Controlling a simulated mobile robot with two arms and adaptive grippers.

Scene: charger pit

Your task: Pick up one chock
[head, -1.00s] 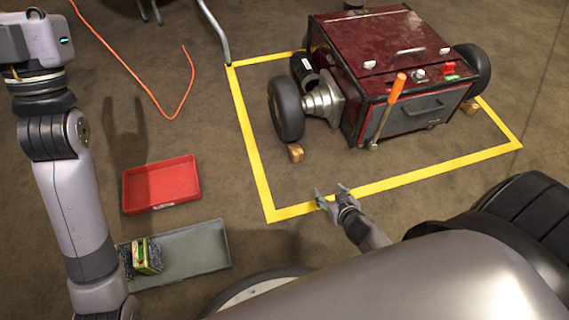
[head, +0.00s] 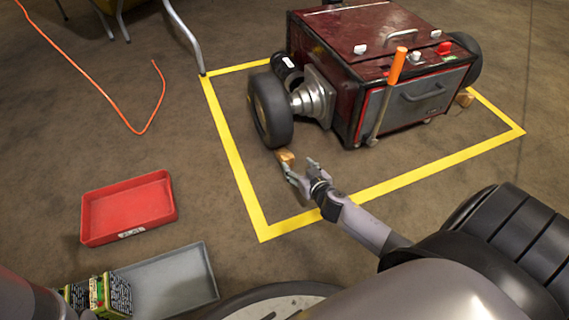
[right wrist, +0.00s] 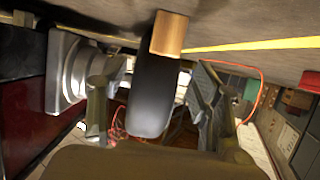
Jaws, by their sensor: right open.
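A small wooden chock (head: 285,157) lies on the floor by the cart's near left wheel (head: 270,110). A second chock (head: 465,98) lies by the far right wheel. My right gripper (head: 298,170) is open, with its fingertips just in front of the first chock; one finger partly overlaps it in the head view. In the right wrist view the chock (right wrist: 169,34) shows ahead, between and beyond the spread fingers (right wrist: 157,75), against the dark tyre (right wrist: 155,90). Nothing is held. My left gripper is out of view.
The dark red cart (head: 370,60) with an orange-handled lever (head: 397,66) stands inside a yellow floor outline (head: 400,181). A red tray (head: 128,208) and a grey tray (head: 175,285) holding circuit boards (head: 100,295) lie left. An orange cable (head: 100,95) lies behind them.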

